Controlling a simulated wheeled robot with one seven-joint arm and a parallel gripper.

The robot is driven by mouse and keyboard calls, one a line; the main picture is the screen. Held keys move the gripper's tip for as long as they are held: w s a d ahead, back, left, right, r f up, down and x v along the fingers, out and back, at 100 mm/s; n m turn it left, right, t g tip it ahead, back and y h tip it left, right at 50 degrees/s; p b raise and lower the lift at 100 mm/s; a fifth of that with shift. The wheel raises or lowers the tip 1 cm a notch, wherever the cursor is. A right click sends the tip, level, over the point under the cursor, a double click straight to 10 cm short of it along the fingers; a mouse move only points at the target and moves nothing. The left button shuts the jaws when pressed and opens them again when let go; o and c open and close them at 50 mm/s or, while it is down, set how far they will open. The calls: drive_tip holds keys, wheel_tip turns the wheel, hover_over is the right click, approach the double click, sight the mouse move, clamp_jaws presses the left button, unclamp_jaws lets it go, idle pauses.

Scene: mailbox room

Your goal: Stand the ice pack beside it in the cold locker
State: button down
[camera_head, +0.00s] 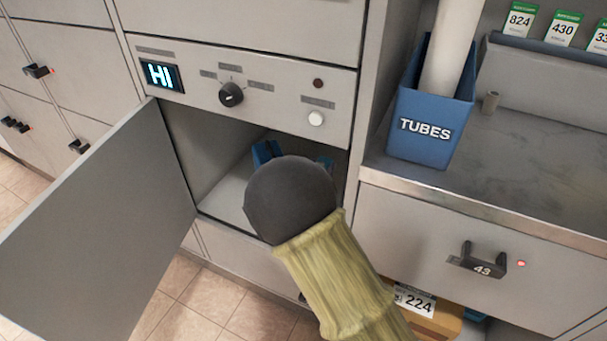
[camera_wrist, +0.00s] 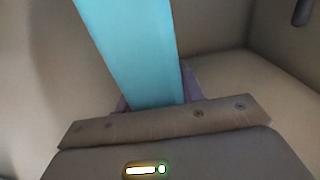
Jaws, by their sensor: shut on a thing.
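The cold locker (camera_head: 232,188) is an open grey compartment under a control panel, its door (camera_head: 105,215) swung out to the left. My gripper (camera_head: 294,157) reaches into its mouth; my dark round wrist hides much of the inside. In the wrist view my gripper (camera_wrist: 155,98) is shut on a light blue slab, the ice pack (camera_wrist: 135,50). The pack stretches away from the jaws, slightly tilted in the picture, with pale locker walls around it. I cannot tell whether its far end touches anything. No other item shows inside the locker.
The panel has a lit display (camera_head: 160,75), a black knob (camera_head: 231,94) and a white button (camera_head: 316,118). A blue TUBES bin (camera_head: 430,125) stands on the counter (camera_head: 530,165) at right. A dark fitting (camera_wrist: 302,12) shows at the wrist view's top right.

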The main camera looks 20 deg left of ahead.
drive_tip(key=shift+w+a, duration=0.1)
drive_tip(key=shift+w, duration=0.1)
drive_tip(key=shift+f+b, duration=1.25)
drive_tip(key=shift+f, duration=1.2)
drive_tip(key=shift+f+b, duration=1.35)
drive_tip(key=shift+f, duration=1.15)
drive_tip(key=shift+f, duration=0.15)
drive_tip(key=c, duration=0.9)
unclamp_jaws()
